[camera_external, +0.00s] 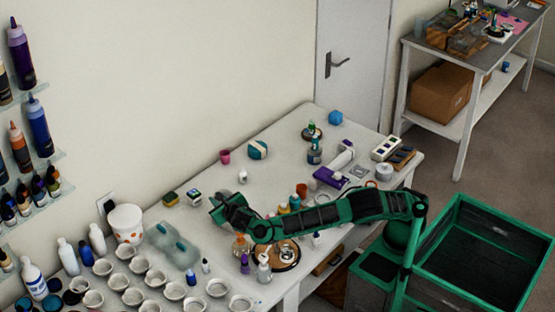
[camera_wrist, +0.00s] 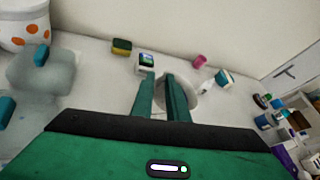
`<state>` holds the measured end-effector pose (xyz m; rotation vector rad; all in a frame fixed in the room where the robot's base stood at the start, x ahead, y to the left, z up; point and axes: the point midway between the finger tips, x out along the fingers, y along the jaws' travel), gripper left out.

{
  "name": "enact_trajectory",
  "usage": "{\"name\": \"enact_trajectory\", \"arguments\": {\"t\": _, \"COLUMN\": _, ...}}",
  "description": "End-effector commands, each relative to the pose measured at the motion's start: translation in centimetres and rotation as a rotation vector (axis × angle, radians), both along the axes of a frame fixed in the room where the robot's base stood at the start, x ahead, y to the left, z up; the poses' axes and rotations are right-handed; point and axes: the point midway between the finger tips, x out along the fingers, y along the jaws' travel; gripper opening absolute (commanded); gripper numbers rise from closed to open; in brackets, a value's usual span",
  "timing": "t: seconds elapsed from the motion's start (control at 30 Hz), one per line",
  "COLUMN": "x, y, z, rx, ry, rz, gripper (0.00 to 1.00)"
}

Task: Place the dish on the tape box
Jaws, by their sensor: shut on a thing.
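My gripper (camera_external: 220,207) is over the near-left part of the table, and its two green fingers (camera_wrist: 158,77) show in the wrist view. They are shut on a pale round dish (camera_wrist: 190,90), with the right finger in front of it. In the external view the dish is mostly hidden by my gripper. A small white box with a dark and green top (camera_external: 193,197), which looks like the tape box, stands just behind and left of my gripper. In the wrist view this box (camera_wrist: 146,65) is just beyond the left fingertip, with a bare top.
A yellow-green sponge (camera_external: 171,199) lies left of the box. A pink cup (camera_external: 225,156) and a teal-and-white object (camera_external: 257,150) stand farther back. Bottles (camera_external: 264,267) crowd below my arm. Several white cups (camera_external: 140,265) fill the front left. The table's back middle is fairly clear.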

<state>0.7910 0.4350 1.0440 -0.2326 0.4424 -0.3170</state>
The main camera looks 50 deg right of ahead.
Motion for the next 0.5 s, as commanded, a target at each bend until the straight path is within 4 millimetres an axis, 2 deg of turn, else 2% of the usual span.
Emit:
{"name": "enact_trajectory", "arguments": {"t": 0.17, "x": 0.2, "y": -0.1, "z": -1.0, "rx": -0.001, "ry": 0.002, "rz": 0.0, "gripper": 0.0}}
{"name": "enact_trajectory", "arguments": {"t": 0.4, "x": 0.2, "y": -0.2, "z": -4.0, "rx": -0.001, "ry": 0.001, "rz": -0.001, "gripper": 0.0}}
{"name": "enact_trajectory", "arguments": {"t": 0.5, "x": 0.2, "y": -0.1, "z": -4.2, "rx": 0.0, "ry": 0.0, "rz": 0.0, "gripper": 0.0}}
